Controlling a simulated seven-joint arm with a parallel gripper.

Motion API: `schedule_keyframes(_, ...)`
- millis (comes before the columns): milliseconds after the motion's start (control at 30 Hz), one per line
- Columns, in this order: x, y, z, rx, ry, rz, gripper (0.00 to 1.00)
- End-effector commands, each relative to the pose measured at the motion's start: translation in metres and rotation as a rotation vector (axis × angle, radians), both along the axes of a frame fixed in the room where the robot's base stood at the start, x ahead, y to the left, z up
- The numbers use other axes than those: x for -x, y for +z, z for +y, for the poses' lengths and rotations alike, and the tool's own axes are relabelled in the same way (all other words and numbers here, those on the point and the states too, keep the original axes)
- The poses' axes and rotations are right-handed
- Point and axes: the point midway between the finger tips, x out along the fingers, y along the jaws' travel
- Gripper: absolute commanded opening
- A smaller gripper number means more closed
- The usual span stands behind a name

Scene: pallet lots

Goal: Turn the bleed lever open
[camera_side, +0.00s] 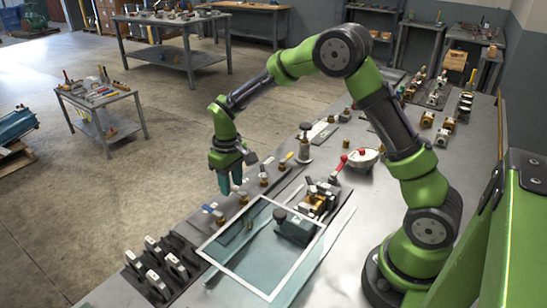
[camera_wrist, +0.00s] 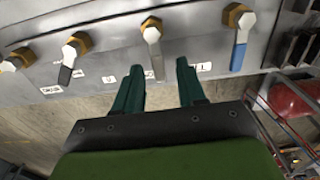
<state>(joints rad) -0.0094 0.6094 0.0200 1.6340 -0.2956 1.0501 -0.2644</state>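Several small levers on brass fittings line a metal rail. In the wrist view they are a dark-handled lever (camera_wrist: 67,66), a bare silver lever (camera_wrist: 154,55) and a blue-handled lever (camera_wrist: 240,48); another is partly cut off at the left. I cannot tell which is the bleed lever; the small labels (camera_wrist: 108,79) are unreadable. My gripper (camera_wrist: 158,78) is open and empty. Its teal fingers lie either side of the silver lever's lower end, and contact cannot be judged. In the side view my gripper (camera_side: 231,184) hangs at the bench's left edge, near the blue-handled lever (camera_side: 211,209).
A white-outlined rectangle (camera_side: 225,264) marks the bench, with a dark block (camera_side: 296,228) inside. Dark clamps (camera_side: 155,270) stand at front left.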

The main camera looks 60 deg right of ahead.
Motion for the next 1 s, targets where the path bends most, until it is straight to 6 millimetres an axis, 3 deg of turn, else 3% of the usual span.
schedule_keyframes(233,0.000,0.003,0.000,0.001,-0.001,-0.001,0.40)
schedule_keyframes(367,-0.001,0.018,-0.001,0.002,-0.002,-0.004,0.40)
schedule_keyframes(800,-0.001,0.122,0.000,0.001,-0.002,-0.006,0.40)
schedule_keyframes(1000,-0.001,0.155,0.000,0.001,0.000,-0.003,0.40)
